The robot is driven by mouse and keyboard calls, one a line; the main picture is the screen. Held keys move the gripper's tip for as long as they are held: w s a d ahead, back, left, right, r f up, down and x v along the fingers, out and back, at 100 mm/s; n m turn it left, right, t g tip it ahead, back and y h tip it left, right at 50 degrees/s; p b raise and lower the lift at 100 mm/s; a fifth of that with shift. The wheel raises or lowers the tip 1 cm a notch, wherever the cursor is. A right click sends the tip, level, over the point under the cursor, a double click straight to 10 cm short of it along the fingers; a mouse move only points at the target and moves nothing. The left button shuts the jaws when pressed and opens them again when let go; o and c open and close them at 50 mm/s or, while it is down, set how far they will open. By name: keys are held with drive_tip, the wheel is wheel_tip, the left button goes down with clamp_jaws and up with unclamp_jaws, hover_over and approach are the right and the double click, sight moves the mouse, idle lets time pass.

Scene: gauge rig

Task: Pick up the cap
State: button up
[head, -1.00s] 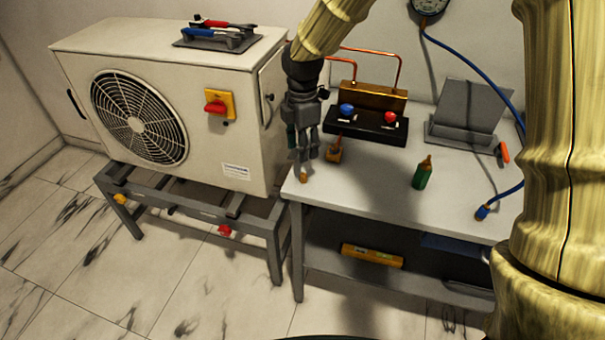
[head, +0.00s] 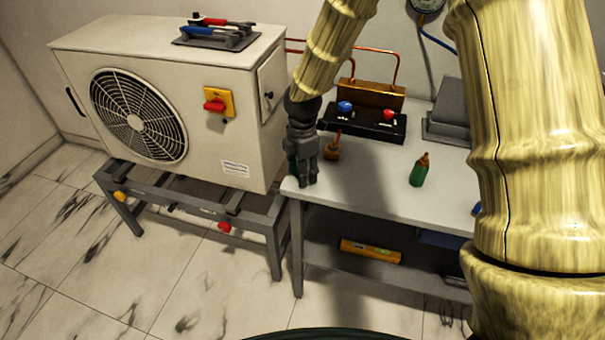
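My gripper (head: 307,181) points down at the left front corner of the workbench (head: 375,193), just right of the outdoor unit. Its fingers are low, at or close to the bench top. A small brass-orange piece, which may be the cap, showed at this spot earlier and is now hidden behind the fingers. I cannot tell whether the fingers are open or shut, or whether they touch it. A brown-orange fitting (head: 332,149) stands on the bench just right of and behind my gripper.
The outdoor unit (head: 235,130) stands close on the left. A green bottle with an orange tip (head: 419,171) stands on the bench to the right. A black block with blue and red knobs (head: 375,125) is behind. A yellow level (head: 370,251) lies on the lower shelf.

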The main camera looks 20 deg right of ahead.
clamp_jaws()
drive_tip(key=shift+r, duration=0.1)
idle(0.3)
